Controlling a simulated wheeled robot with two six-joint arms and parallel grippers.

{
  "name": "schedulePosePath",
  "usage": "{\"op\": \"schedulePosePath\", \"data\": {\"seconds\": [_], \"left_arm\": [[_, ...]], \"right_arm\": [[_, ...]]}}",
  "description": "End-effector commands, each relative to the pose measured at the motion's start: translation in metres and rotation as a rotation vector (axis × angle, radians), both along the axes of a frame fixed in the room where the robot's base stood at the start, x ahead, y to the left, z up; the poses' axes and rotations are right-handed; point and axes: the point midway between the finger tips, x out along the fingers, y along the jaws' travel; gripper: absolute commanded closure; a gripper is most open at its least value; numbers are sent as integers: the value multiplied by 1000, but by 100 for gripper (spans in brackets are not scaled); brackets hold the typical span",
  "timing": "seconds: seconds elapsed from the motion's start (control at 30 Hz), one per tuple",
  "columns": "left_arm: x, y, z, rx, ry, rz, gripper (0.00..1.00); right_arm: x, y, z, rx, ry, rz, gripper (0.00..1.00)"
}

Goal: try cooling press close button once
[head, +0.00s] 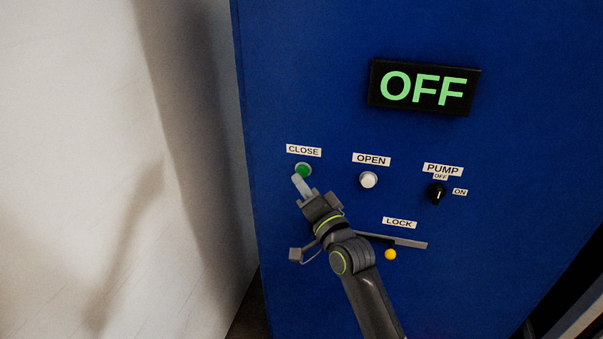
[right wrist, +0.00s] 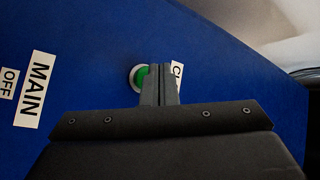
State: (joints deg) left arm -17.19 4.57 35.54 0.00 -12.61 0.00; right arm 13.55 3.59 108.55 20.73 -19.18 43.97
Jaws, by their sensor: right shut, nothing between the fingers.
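The green close button (head: 303,169) sits in a pale ring under the CLOSE label (head: 304,151) on the blue panel (head: 310,70). It also shows in the right wrist view (right wrist: 139,77), where my fingertips cover its right edge. My right gripper (head: 297,179) is shut and empty. Its fingertips, also in the right wrist view (right wrist: 160,68), are at the lower edge of the button in the head view. I cannot tell whether they touch it. The display (head: 424,88) reads OFF in green. My left gripper is not in view.
A white button (head: 368,180) under OPEN and a black pump knob (head: 437,192) are to the right. A MAIN label (right wrist: 35,89) shows in the wrist view. A pale wall (head: 90,120) stands left.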

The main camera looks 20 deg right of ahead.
Motion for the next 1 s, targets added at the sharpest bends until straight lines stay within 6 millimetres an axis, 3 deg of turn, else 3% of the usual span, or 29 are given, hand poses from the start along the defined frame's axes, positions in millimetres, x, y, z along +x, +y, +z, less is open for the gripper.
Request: {"op": "schedulePosePath", "data": {"seconds": [1.0], "left_arm": [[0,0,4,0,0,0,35]], "right_arm": [[10,-7,0,-1,-1,0,100]]}}
